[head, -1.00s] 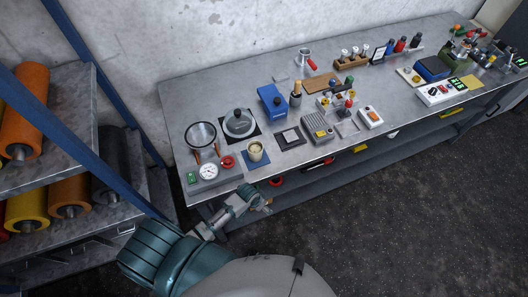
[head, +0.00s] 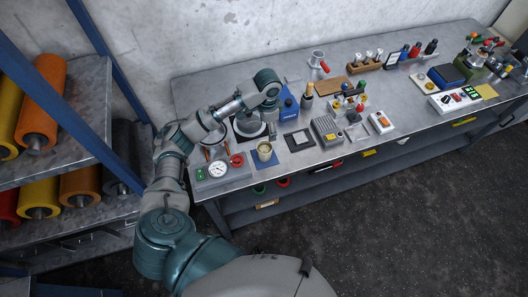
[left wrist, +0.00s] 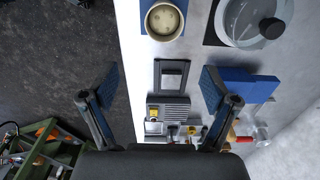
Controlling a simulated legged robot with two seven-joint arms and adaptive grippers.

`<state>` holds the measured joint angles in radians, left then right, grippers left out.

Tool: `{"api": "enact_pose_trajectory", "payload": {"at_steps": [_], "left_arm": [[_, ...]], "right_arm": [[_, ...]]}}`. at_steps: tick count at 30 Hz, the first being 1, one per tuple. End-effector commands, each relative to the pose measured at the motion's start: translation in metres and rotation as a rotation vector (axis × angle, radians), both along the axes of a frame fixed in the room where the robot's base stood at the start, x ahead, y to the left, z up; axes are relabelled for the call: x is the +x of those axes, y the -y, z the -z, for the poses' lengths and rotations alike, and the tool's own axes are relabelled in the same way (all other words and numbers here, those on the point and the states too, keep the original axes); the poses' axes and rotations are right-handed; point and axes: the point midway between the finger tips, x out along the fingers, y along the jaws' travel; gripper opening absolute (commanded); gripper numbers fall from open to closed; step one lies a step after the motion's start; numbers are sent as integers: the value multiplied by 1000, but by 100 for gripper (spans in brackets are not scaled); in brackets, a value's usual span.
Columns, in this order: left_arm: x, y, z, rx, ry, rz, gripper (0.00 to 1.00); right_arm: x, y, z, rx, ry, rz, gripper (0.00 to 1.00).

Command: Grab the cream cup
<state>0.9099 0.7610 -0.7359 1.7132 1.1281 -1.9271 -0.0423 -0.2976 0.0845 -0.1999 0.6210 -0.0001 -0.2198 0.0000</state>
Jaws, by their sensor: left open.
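The cream cup (head: 265,151) stands upright near the front edge of the workbench, on a blue mat (head: 275,161). In the left wrist view the cup (left wrist: 164,20) shows from above at the top edge, with small dark marks inside. My left gripper (left wrist: 158,88) is open, its two fingers wide apart with nothing held between them. The cup lies beyond the fingertips in that view, apart from them. In the head view my left arm reaches over the bench, with its wrist behind the cup; the fingers are hard to make out. My right gripper is not in view.
A lidded pot (left wrist: 245,22) stands close to the cup. A gauge box (head: 218,171) is left of the cup, and a dark square frame (head: 298,140) is right of it. A blue box (left wrist: 252,88) sits near one finger. A shelf of rollers (head: 42,110) stands at left.

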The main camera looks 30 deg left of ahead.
Motion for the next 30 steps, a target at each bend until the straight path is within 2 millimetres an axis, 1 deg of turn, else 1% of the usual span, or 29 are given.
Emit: {"api": "enact_pose_trajectory", "payload": {"at_steps": [1,2,3,5,8,15,18,21,26,30], "left_arm": [[1,-5,-8,6,-4,-4,87],[1,-6,-9,6,-8,-4,87],[1,-7,-10,8,-11,-5,87],[1,-7,-4,9,-13,-5,87],[0,-7,16,10,-16,-6,87],[0,-9,74,7,-15,-7,87],[0,-8,92,5,-13,-5,87],[1,-8,104,7,-10,-5,87],[0,-10,115,7,-11,-6,87],[-2,-15,136,8,-12,-6,87]], "right_arm": [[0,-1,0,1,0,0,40],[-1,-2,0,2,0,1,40],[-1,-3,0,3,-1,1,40],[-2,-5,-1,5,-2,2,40],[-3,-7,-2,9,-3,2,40],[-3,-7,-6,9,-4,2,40],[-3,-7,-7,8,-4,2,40],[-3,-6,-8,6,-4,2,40],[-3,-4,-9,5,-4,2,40],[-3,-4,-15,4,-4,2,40]]}}
